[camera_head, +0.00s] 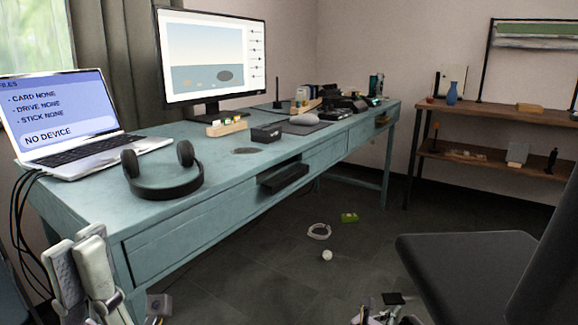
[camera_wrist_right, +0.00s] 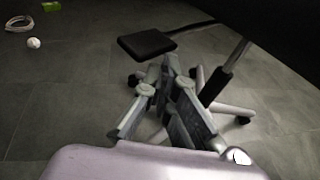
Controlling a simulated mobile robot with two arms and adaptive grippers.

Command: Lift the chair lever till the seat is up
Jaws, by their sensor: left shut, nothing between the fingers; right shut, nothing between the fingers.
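The office chair's dark seat (camera_head: 465,270) and backrest (camera_head: 555,245) stand at the right of the head view. Its lever has a flat black paddle (camera_wrist_right: 147,44) on a thin dark rod in the right wrist view; the paddle also shows near the bottom edge of the head view (camera_head: 392,298). My right gripper (camera_wrist_right: 172,70) is shut and empty, with its fingertips just below the paddle in the wrist picture; I cannot tell whether they touch. My left gripper (camera_head: 78,242) is shut and empty at lower left, beside the desk's front corner, away from the chair.
The chair's pale wheeled base (camera_wrist_right: 225,108) and column (camera_wrist_right: 217,85) lie close around my right fingers. A teal desk (camera_head: 190,235) runs along the left. A white ball (camera_head: 326,255), a pale ring (camera_head: 319,231) and a green item (camera_head: 349,217) lie on the floor.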

